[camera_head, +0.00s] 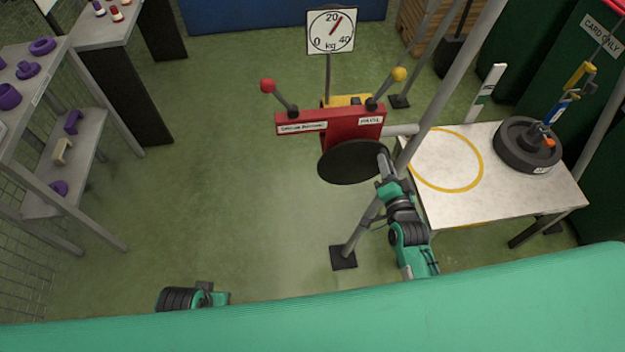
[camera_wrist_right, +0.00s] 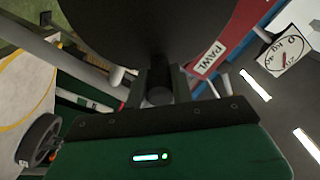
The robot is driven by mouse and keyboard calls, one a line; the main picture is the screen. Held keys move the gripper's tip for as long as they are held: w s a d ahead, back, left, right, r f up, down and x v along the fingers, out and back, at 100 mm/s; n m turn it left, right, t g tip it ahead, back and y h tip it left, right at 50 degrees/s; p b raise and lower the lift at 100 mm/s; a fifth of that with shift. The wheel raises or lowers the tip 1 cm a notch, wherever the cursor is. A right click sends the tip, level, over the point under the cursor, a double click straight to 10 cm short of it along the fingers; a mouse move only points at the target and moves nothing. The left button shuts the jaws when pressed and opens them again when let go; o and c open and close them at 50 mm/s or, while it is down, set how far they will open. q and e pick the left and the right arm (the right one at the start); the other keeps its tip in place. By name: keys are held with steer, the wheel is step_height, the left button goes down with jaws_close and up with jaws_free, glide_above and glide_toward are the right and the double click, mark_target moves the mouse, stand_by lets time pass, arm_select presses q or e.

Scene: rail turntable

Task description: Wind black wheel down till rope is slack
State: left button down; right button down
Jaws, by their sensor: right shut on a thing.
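The black wheel (camera_head: 350,162) is a dark disc on the front of a red winch housing (camera_head: 345,122). My right gripper (camera_head: 384,160) is at the wheel's right edge, shut on its handle; the fingers hide most of that grip. In the right wrist view the wheel (camera_wrist_right: 150,25) fills the top, with the fingers (camera_wrist_right: 157,92) just below it. A thin rope (camera_head: 605,45) runs up from a yellow hook block (camera_head: 578,75) above a black round weight (camera_head: 527,145); I cannot tell whether it is slack.
The weight appears to rest on a white table (camera_head: 435,205), right of an empty yellow circle (camera_head: 446,188). The dial (camera_head: 331,31) reads a little above 20 kg. A grey post (camera_head: 440,95) stands beside the wheel. A pawl lever (camera_head: 390,84) has a yellow knob.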

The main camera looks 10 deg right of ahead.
steer(key=shift+a+r+n+p, duration=0.65)
steer(key=shift+r+n+p, duration=0.15)
steer(key=shift+n+p, duration=0.3)
steer(key=shift+a+r, duration=0.1)
steer(key=shift+r, duration=0.1)
steer(key=c, duration=1)
jaws_free()
steer(key=shift+a, duration=0.1)
steer(key=shift+f, duration=0.2)
steer(key=shift+s, duration=0.1)
steer(key=s+p, duration=0.3)
steer(key=s, duration=0.4)
steer(key=shift+s, duration=0.4)
